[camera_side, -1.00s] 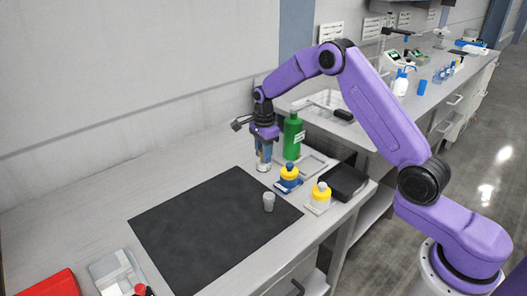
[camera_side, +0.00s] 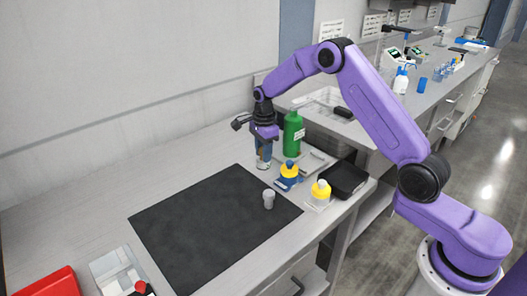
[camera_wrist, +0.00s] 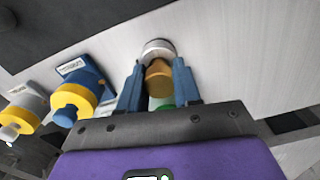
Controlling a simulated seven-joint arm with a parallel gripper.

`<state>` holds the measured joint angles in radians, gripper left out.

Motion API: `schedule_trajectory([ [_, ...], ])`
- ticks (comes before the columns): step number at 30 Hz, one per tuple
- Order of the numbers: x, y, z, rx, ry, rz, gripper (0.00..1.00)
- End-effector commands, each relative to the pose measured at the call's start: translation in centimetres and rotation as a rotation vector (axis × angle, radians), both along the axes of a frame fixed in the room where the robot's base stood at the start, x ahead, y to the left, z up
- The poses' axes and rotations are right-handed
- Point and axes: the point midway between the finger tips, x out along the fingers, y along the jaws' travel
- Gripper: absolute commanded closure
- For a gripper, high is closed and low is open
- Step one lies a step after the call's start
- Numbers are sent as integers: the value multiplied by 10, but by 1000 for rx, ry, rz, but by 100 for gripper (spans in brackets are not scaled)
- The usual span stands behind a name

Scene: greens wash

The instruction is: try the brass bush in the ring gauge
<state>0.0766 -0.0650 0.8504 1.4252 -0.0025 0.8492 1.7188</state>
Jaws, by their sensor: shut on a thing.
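My gripper (camera_side: 264,157) is low over the pale bench top behind the dark mat. In the wrist view its two blue fingers (camera_wrist: 158,68) are closed on the brass bush (camera_wrist: 158,82), an orange-brown piece. A silver round piece (camera_wrist: 157,45), seemingly the ring gauge, shows just beyond the fingertips, in line with the bush. It also shows under the gripper in the side view (camera_side: 262,165). The bush overlaps the silver piece; I cannot tell how deep it sits, or whether it is inside. A green patch shows between the fingers near the palm.
Right of my gripper are a blue-based yellow-collared piece (camera_side: 289,172), a similar white-based one (camera_side: 320,192), a green bottle (camera_side: 293,135) and a black tray (camera_side: 345,180). A grey cylinder (camera_side: 268,199) stands on the dark mat (camera_side: 205,225), which is otherwise clear.

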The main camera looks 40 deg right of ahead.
Motion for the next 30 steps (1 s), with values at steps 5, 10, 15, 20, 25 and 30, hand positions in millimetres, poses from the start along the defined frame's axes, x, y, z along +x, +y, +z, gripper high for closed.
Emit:
schedule_trajectory([
  [5, -1, 0, -2, 0, 2, 0, 54],
  [10, -2, 0, -2, 0, 6, 0, 37],
  [15, -2, 1, -2, 1, 10, 1, 37],
  [20, -1, 1, 8, 0, 5, 1, 37],
  [25, 0, 0, 38, 0, -2, 1, 37],
  [30, 0, 0, 75, 0, -5, 0, 37],
])
